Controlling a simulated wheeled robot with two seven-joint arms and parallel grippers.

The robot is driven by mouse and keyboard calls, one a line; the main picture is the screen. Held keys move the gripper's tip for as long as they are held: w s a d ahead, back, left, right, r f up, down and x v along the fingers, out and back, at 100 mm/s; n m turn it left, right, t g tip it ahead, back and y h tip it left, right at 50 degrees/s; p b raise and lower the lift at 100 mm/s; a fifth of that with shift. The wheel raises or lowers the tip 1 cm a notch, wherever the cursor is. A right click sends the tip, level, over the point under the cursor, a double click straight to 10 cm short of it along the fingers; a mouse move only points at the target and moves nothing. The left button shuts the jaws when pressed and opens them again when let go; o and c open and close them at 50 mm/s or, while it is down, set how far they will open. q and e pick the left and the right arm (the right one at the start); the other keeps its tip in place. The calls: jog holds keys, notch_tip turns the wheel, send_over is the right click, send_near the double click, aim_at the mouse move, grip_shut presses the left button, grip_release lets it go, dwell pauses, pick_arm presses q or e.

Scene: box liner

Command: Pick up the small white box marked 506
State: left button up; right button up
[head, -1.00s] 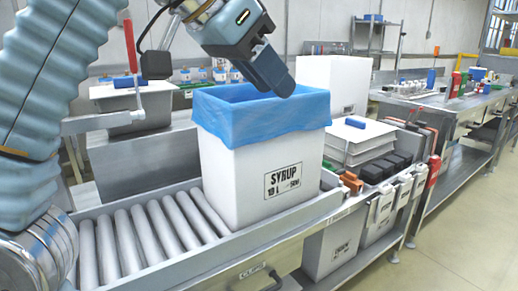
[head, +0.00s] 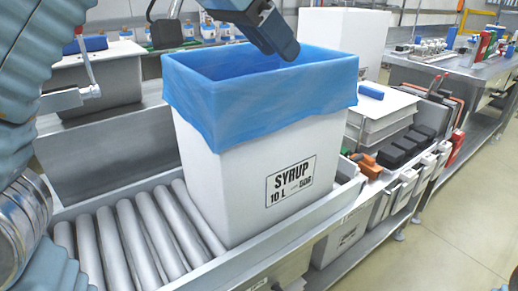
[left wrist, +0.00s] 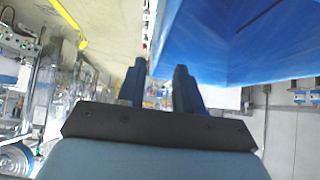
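The white box (head: 245,190) stands upright on the roller conveyor and is marked SYRUP, 10 L and 506. A blue liner (head: 265,110) lines it and folds down over the rim on all visible sides. My left gripper (head: 287,48) is at the box's far rim, over or just behind the opening; I cannot tell which. In the left wrist view its two fingers (left wrist: 160,88) are apart with nothing seen between them, and the blue liner (left wrist: 240,40) is close on their right. My right gripper is out of view.
The rollers (head: 130,240) left of the box are bare. A metal side rail (head: 290,230) runs along its front. Behind right stand another white box (head: 345,38), a lidded white container (head: 375,110) and several black blocks (head: 405,145). A grey bin (head: 95,80) is behind left.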

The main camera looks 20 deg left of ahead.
aim_at(300, 68)
pick_arm(q)
jog(key=b+x, duration=0.1)
jog(key=x, duration=0.6)
jog(key=shift+s+d+f+b, duration=0.1)
jog(key=shift+d+f+b, duration=0.05)
jog(key=shift+f+b, duration=0.15)
jog(key=shift+r, duration=0.1)
grip_shut()
dwell(1.0)
